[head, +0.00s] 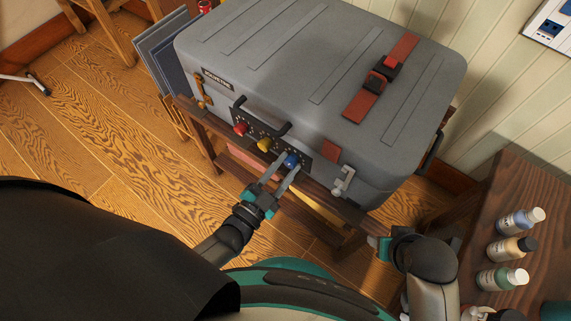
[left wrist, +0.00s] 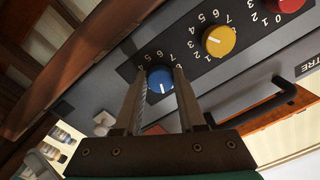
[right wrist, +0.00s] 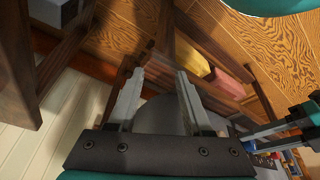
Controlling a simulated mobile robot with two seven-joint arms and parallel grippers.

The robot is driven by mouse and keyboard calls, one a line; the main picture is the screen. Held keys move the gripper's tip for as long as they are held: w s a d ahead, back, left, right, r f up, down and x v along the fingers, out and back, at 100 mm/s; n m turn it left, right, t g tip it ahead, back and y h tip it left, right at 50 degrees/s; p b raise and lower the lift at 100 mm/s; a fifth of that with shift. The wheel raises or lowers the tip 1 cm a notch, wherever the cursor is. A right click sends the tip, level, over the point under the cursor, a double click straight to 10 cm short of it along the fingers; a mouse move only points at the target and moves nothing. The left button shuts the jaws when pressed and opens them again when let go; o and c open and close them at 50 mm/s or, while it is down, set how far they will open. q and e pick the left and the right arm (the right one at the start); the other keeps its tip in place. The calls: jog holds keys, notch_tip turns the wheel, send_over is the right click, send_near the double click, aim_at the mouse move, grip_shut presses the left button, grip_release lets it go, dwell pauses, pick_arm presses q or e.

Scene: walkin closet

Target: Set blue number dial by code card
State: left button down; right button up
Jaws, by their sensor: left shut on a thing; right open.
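The blue number dial (head: 291,159) is at the right end of the black dial panel on the grey suitcase's front (head: 352,178). My left gripper (head: 285,168) is shut on the blue dial, with a finger on each side of it. In the left wrist view the blue dial (left wrist: 159,82) shows a white pointer mark; some digits around it are hidden by the fingers. A white card with blue squares (head: 550,28) hangs on the wall at top right; I cannot tell whether it is the code card. My right gripper (right wrist: 160,88) is open and empty.
Yellow (head: 264,145) and red (head: 240,129) dials sit beside the blue one, below a black handle. The suitcase lies on a wooden rack. A dark wooden table (head: 520,190) with several bottles stands at right. Wood floor is open at left.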

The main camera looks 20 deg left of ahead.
pick_arm(q)
jog(key=m, duration=0.2)
jog(key=shift+r+m, duration=0.1)
jog(key=shift+m, duration=0.3)
jog(key=m, duration=0.3)
jog(key=shift+m, duration=2)
pick_arm(e)
jog(key=shift+a+f, duration=0.1)
jog(key=shift+f, duration=0.25)
pick_arm(q)
jog(key=shift+w, duration=0.1)
jog(key=c, duration=0.5)
grip_release()
pick_arm(e)
jog(key=shift+f, duration=0.1)
jog(key=shift+s, duration=0.1)
